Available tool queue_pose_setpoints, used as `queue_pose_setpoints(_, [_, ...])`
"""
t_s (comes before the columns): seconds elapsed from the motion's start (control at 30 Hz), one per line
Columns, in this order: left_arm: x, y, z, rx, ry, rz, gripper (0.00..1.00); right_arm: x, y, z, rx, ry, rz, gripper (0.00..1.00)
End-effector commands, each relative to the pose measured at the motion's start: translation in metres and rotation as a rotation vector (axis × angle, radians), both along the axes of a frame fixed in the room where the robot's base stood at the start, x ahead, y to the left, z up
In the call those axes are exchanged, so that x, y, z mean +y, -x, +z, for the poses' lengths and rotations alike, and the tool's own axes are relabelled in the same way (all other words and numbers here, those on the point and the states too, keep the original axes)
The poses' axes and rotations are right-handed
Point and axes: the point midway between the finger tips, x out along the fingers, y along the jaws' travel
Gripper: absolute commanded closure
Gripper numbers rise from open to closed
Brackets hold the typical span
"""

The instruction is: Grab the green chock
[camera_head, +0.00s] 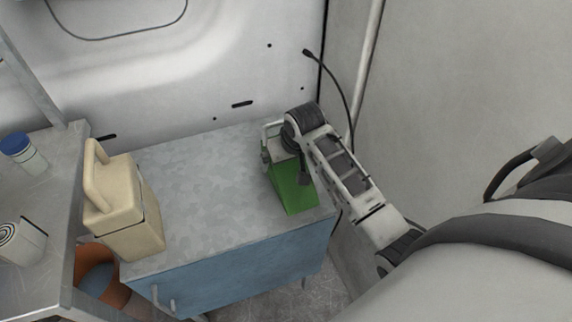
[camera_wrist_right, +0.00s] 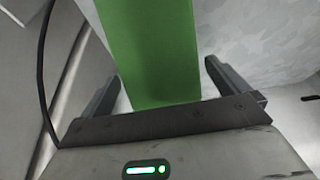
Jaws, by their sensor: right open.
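The green chock (camera_head: 292,192) stands near the right end of the grey metal top of the blue cabinet. My right gripper (camera_head: 280,152) is at its far upper end, and the wrist covers part of it. In the right wrist view the chock (camera_wrist_right: 152,55) shows as a green block between the two dark fingers of my right gripper (camera_wrist_right: 165,88). The fingers are spread, with a visible gap on each side of the block. My left gripper is in neither view.
A beige jerrycan (camera_head: 126,215) stands at the left of the blue cabinet (camera_head: 240,272). A metal bench (camera_head: 50,180) at left holds a blue-capped jar (camera_head: 24,152) and a white roll (camera_head: 22,242). An orange bucket (camera_head: 112,290) is below. The cabinet top's middle is clear.

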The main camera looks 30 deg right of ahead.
Motion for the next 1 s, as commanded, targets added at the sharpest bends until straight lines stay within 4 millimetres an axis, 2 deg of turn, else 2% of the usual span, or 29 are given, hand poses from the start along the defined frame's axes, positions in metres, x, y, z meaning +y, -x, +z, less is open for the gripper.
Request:
queue_pose_setpoints(0.1, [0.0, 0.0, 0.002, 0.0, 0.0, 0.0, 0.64, -0.001, -0.006, -0.014, 0.002, 0.001, 0.0, 0.0])
queue_pose_setpoints(0.2, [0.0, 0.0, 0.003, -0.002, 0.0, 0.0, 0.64, -0.002, -0.008, -0.02, 0.001, 0.001, 0.001, 0.0])
queue_pose_setpoints(0.43, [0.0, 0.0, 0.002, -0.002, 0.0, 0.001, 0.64, -0.002, -0.009, -0.021, -0.001, 0.001, 0.001, 0.0])
queue_pose_setpoints(0.6, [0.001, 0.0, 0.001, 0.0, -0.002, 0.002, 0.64, -0.002, -0.009, -0.021, 0.0, 0.0, 0.0, 0.47])
queue_pose_setpoints(0.67, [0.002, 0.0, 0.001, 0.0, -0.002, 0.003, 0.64, -0.002, -0.009, -0.021, 0.0, 0.0, 0.0, 0.64])
queue_pose_setpoints(0.7, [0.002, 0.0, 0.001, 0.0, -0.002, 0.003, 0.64, -0.002, -0.01, -0.019, -0.007, 0.0, 0.0, 0.69])
queue_pose_setpoints(1.0, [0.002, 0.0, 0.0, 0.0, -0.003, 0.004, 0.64, -0.002, -0.01, -0.016, -0.007, 0.001, 0.0, 0.69])
